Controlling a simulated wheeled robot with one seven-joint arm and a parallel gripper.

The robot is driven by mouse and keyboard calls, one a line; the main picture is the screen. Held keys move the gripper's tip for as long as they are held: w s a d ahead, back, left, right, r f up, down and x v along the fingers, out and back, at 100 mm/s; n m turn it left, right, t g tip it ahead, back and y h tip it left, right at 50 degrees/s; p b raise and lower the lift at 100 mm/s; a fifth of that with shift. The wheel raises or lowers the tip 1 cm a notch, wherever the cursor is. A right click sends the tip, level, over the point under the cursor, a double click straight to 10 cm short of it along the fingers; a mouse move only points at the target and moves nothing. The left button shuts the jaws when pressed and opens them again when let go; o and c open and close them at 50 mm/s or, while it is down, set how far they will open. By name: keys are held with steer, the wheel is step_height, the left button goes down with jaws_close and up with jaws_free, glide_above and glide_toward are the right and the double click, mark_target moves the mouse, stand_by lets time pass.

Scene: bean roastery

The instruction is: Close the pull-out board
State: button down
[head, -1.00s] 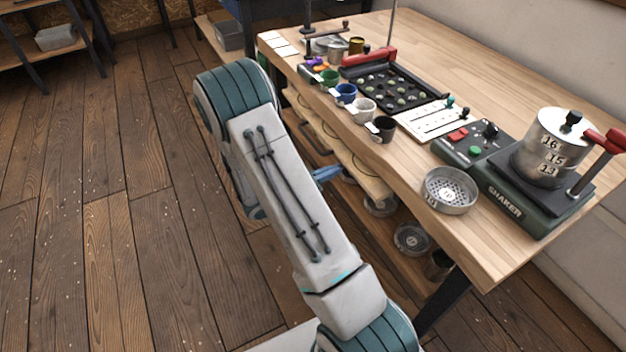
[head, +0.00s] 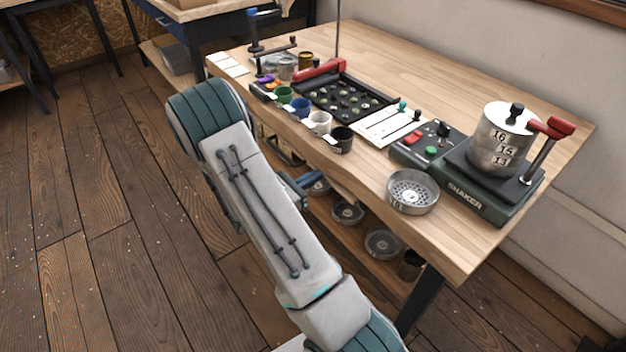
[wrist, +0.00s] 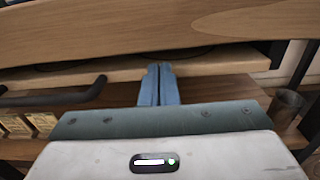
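The pull-out board (wrist: 225,66) is a pale wooden slab just under the tabletop edge, seen in the wrist view. Its dark bar handle (wrist: 60,97) is at the left. In the head view only a little of the board (head: 346,194) shows beneath the tabletop, the rest hidden by my arm and the table. My gripper (wrist: 158,68) has its blue fingers together, with nothing between them. The fingertips are at the board's front edge, right of the handle; I cannot tell if they touch. The gripper (head: 306,181) is partly hidden behind my arm in the head view.
The wooden tabletop (head: 450,235) overhangs the board and holds cups, a black bean tray (head: 345,97), a sieve pan (head: 412,192) and a shaker (head: 490,170). A lower shelf holds round pans (head: 383,243) and a dark cup (head: 410,265). The floor at left is clear.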

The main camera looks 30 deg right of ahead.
steer(key=shift+d+r, duration=0.1)
steer(key=shift+d, duration=0.2)
steer(key=shift+a, duration=0.15)
steer(key=s+a+p, duration=0.1)
steer(key=a, duration=1.3)
steer(key=shift+s+a+p, duration=0.15)
steer(key=shift+s+p, duration=0.1)
steer(key=shift+p, duration=0.05)
steer(key=s+d+r+m+g+y+p, duration=0.1)
steer(key=s+r+m+g+y+p, duration=0.3)
steer(key=r, duration=0.5)
steer(key=s+d+r+m+g+y+p, duration=0.1)
steer(key=s+r+m+g+y+p, duration=0.1)
steer(key=s+r+m+y+p, duration=0.45)
steer(key=s+a+r+m+t+y+p, duration=0.2)
steer(key=r+m, duration=0.1)
steer(key=r, duration=0.4)
steer(key=s+a+r+m+t+y+p, duration=0.2)
steer(key=r+y+p, duration=0.1)
steer(key=r, duration=0.3)
steer(key=s+a+r+m+t+y+p, duration=0.2)
steer(key=s+a+r+m+t+p, duration=0.1)
steer(key=r, duration=0.4)
steer(key=shift+r+m, duration=0.35)
steer(key=shift+a+y, duration=0.1)
steer(key=shift+y, duration=0.15)
